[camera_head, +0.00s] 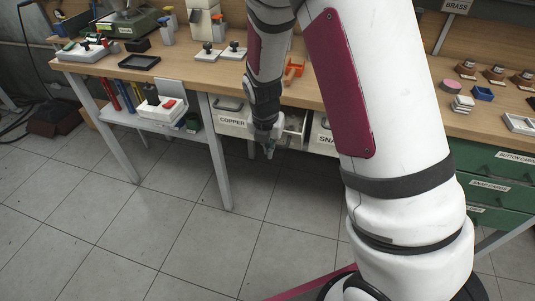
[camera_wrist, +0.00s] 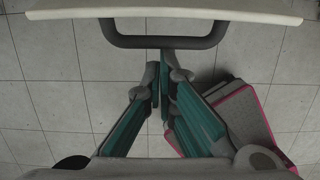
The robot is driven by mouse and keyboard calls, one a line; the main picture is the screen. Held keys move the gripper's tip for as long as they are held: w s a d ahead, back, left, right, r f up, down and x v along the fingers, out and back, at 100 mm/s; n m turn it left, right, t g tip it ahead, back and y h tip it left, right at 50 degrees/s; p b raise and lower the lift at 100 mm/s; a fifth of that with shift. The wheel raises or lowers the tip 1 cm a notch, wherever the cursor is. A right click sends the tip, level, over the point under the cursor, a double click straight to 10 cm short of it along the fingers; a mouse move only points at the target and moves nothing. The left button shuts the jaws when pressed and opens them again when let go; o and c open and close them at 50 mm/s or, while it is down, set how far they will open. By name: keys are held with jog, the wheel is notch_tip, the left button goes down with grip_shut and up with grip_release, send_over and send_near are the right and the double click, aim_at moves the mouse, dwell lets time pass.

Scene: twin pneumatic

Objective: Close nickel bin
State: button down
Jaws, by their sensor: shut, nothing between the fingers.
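Under the bench, between the drawers labelled COPPER and SNAP, a pale bin (camera_head: 296,127) appears pulled out a little. My arm hides most of its front, and I cannot read its label as nickel. In the wrist view, a pale bin front (camera_wrist: 165,9) with a dark bar handle (camera_wrist: 163,41) crosses the top. My gripper (camera_head: 269,152) is in front of the bin, low at handle height, pointing down. In the wrist view my gripper (camera_wrist: 162,78) is shut and empty, its fingertips just below the handle in the picture; I cannot tell whether they touch.
The COPPER drawer (camera_head: 232,121) is on the left and the SNAP drawer (camera_head: 325,139) on the right. A bench leg (camera_head: 220,160) stands left of my gripper. Green drawers (camera_head: 497,175) are at the far right. The tiled floor (camera_head: 165,225) in front is clear.

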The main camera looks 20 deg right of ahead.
jog(key=w+d+r, duration=0.1)
jog(key=w, duration=0.1)
jog(key=w+d+r+p, duration=0.1)
jog(key=w+d+r, duration=0.1)
jog(key=w+d+r+p, duration=0.1)
jog(key=w+r, duration=0.1)
jog(key=shift+d+r, duration=0.1)
jog(key=shift+d, duration=0.1)
jog(key=shift+w+d+r+p, duration=0.25)
jog(key=shift+w+d+p, duration=0.3)
jog(key=shift+w, duration=0.3)
